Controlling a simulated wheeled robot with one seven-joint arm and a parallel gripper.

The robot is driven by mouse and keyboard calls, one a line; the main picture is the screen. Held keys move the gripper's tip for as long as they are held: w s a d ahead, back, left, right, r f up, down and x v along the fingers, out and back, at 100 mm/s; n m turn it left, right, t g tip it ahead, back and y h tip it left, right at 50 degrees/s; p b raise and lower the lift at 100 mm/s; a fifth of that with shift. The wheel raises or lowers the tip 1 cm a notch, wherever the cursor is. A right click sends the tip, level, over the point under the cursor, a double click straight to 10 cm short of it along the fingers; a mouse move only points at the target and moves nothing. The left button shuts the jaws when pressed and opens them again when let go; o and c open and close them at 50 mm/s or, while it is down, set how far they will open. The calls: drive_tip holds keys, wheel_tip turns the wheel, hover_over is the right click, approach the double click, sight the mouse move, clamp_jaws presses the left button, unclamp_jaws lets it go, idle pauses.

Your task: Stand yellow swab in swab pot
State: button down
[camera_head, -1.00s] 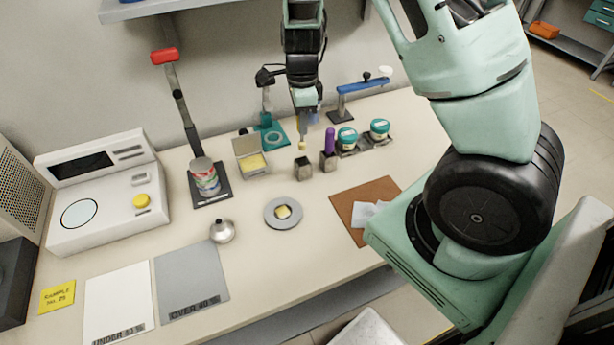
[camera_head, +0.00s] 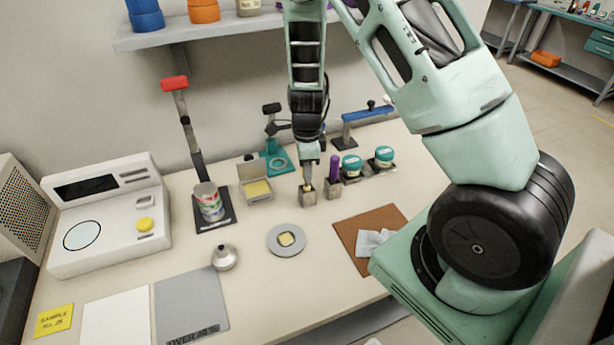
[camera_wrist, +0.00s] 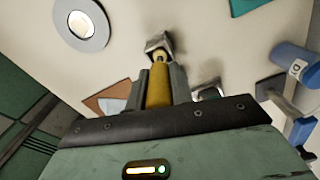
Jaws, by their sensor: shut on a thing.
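My gripper (camera_head: 308,172) points down over the bench and is shut on the yellow swab (camera_wrist: 158,86). In the wrist view the swab lies between both fingers, its far end at the mouth of a small square metal pot (camera_wrist: 158,42). In the head view the yellow swab (camera_head: 307,186) is upright, directly above or just inside that pot (camera_head: 308,198). I cannot tell how deep its lower end is. A second metal pot (camera_head: 333,191) stands just to the right with a purple swab (camera_head: 333,168) upright in it.
Two teal-lidded jars (camera_head: 351,165) stand right of the pots. An open box (camera_head: 257,190) with yellow contents is to the left. A grey dish (camera_head: 286,240) and brown mat (camera_head: 368,238) lie in front. A shelf (camera_head: 215,28) hangs above at the back.

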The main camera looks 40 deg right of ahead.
drive_tip(key=shift+f+p, duration=0.4)
drive_tip(key=shift+f, duration=0.95)
drive_tip(key=shift+f, duration=0.15)
drive_tip(key=c, duration=1.2)
unclamp_jaws()
drive_tip(key=shift+c, duration=0.2)
drive_tip(key=shift+f+b, duration=0.1)
drive_tip(key=shift+b, duration=0.2)
